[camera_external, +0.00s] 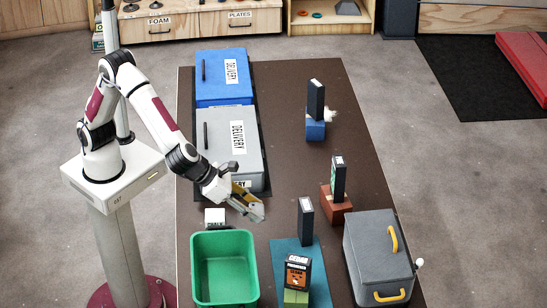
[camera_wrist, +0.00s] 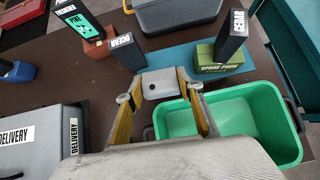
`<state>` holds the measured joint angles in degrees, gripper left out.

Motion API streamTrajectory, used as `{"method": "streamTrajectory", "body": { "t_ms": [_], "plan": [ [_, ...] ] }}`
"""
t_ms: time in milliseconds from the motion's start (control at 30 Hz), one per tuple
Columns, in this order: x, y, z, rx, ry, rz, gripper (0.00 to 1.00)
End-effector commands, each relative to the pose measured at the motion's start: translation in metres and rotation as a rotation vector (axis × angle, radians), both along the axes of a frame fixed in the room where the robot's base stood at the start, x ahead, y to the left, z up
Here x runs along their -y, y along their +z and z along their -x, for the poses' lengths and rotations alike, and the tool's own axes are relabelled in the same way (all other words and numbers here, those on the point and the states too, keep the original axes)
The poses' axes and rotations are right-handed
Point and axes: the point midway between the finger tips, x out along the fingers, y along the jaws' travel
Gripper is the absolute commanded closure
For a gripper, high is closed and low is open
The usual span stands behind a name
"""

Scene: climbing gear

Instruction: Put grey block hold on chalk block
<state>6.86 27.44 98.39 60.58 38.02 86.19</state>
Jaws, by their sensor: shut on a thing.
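My gripper (camera_external: 246,202) is above the table, to the right of the small white block and just beyond the green bin. In the wrist view my gripper (camera_wrist: 160,92) is shut on the grey block hold (camera_wrist: 160,83), a pale grey piece with a dark hole, between its wood-coloured fingers. The hold shows only in small part in the external view (camera_external: 258,213). A small white block with dark lettering, which looks like the chalk block (camera_external: 215,215), sits behind the green bin. Its lettering is too small to read. I cannot make it out in the wrist view.
The green bin (camera_external: 224,234) stands in front. Blue (camera_external: 224,62) and grey (camera_external: 215,120) delivery boxes lie at left. Dark upright blocks stand on blue (camera_external: 316,131), red-brown (camera_external: 333,207) and green (camera_external: 296,297) blocks; another (camera_external: 306,225) stands on a teal mat. A grey case (camera_external: 365,250) is at right.

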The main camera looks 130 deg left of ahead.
Motion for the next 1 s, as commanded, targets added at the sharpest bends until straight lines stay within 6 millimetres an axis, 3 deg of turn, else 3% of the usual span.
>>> {"method": "streamTrajectory", "body": {
  "t_ms": [467, 800, 1000],
  "plan": [
    [-0.004, -0.016, 0.094, -0.001, 0.105, -0.001, 0.85],
    [-0.020, -0.036, 0.166, -0.002, 0.221, 0.000, 0.85],
    [-0.032, -0.050, 0.198, -0.002, 0.293, -0.002, 0.85]
  ]
}}
